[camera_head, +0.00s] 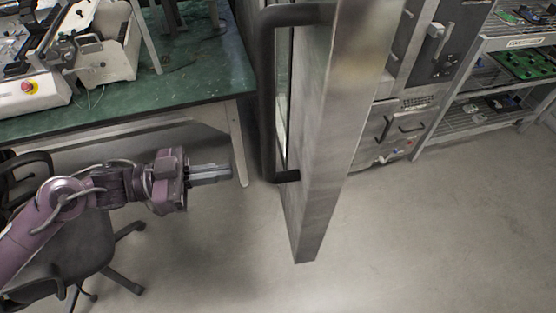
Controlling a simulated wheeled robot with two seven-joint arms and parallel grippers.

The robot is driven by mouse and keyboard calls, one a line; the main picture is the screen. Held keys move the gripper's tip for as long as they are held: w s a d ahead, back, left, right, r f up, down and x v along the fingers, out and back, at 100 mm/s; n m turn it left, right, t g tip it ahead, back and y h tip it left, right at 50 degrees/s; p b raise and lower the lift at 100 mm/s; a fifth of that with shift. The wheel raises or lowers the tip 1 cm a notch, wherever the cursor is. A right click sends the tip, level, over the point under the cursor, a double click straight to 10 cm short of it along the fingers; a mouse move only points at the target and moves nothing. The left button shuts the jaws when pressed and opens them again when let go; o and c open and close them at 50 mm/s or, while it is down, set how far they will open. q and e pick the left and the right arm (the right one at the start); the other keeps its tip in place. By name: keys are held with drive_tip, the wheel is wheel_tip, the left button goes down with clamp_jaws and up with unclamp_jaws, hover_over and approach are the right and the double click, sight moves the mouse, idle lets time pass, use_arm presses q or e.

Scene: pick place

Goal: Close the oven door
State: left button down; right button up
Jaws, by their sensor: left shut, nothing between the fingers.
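The oven door (335,120) is a tall grey metal slab that stands swung open, edge toward me, in the middle of the view. A long black handle (267,100) runs down its left face. The oven body (432,50) is partly visible behind it on the right. My left gripper (230,172) comes in from the left, its fingers shut and empty. In the picture it lies just left of the handle's lower end, apart from it; the depth between them is hard to tell. My right gripper is not in view.
A green-topped workbench (215,93) with machines stands at the back left. A black office chair (75,250) is below my left arm. A wire shelf (490,95) with circuit boards is at the right. The floor (440,235) at lower right is clear.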

sight(296, 162)
use_arm(q)
drive_tip(key=d+p, duration=0.1)
drive_tip(key=d, duration=0.2)
drive_tip(key=w+d+p, duration=0.1)
drive_tip(key=d, duration=0.2)
drive_tip(key=d+p, duration=0.1)
drive_tip(key=d, duration=0.3)
drive_tip(key=shift+w+r, duration=0.2)
drive_tip(key=shift+w, duration=0.2)
drive_tip(key=shift+d+f, duration=0.2)
drive_tip(key=shift+d, duration=0.35)
